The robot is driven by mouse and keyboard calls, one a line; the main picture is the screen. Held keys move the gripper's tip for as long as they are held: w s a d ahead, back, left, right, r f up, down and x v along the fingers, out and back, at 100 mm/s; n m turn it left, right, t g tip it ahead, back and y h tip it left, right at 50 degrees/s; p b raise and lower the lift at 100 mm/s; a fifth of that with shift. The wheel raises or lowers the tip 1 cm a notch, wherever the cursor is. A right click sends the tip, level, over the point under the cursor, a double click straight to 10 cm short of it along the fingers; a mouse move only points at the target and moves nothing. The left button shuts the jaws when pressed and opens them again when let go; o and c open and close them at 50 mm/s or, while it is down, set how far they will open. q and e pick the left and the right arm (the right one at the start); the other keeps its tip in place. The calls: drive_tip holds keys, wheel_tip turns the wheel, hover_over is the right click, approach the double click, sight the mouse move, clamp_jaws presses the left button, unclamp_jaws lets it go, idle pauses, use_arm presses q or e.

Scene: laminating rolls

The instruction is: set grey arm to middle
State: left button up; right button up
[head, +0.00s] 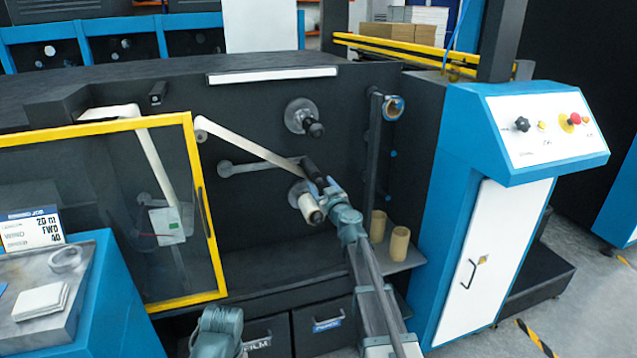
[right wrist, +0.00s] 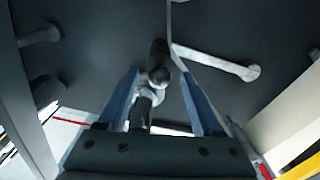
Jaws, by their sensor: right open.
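The grey arm (head: 258,168) runs from a round pivot at its left end to a black handle (head: 312,168) at its right end, nearly level and tilted slightly up to the right. In the right wrist view the grey arm (right wrist: 215,64) slants across the dark panel. My right gripper (head: 323,188) is open by the handle. In the right wrist view the black handle (right wrist: 158,62) shows between the two blue fingers (right wrist: 160,76), with gaps on both sides; contact cannot be seen. My left gripper's fingers are not visible.
A white roll (head: 311,208) sits just below my right gripper. A round spindle (head: 303,117) sticks out above. Two cardboard cores (head: 399,245) stand on a shelf at the right. A yellow-framed clear door (head: 205,205) is on the left. A white web (head: 250,145) runs towards the handle.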

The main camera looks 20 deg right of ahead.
drive_tip(key=s, duration=1)
drive_tip(key=shift+d, duration=0.15)
drive_tip(key=s+a+f+n+g+y, duration=0.2)
drive_tip(key=s+a+f+g+y, duration=0.15)
drive_tip(key=a, duration=0.65)
drive_tip(key=s+a+f+n+g+y, duration=0.3)
drive_tip(key=a+y, duration=0.1)
drive_tip(key=a, duration=0.6)
drive_tip(key=s+a+f+g, duration=0.5)
drive_tip(key=s+a+f, duration=0.2)
drive_tip(key=s, duration=0.1)
drive_tip(key=s+d+f+m+g+h, duration=0.2)
drive_tip(key=s+f+g+h, duration=0.15)
drive_tip(key=s, duration=0.55)
drive_tip(key=s+d+f+m+g+h, duration=0.1)
drive_tip(key=s+f+g+h, duration=0.3)
drive_tip(key=s, duration=0.6)
wheel_tip(320, 180, up, 12)
drive_tip(key=d+h+p, duration=0.1)
drive_tip(key=p, duration=1.2)
drive_tip(key=shift+r+m+t+h, duration=0.15)
drive_tip(key=shift+m+t+h, duration=0.25)
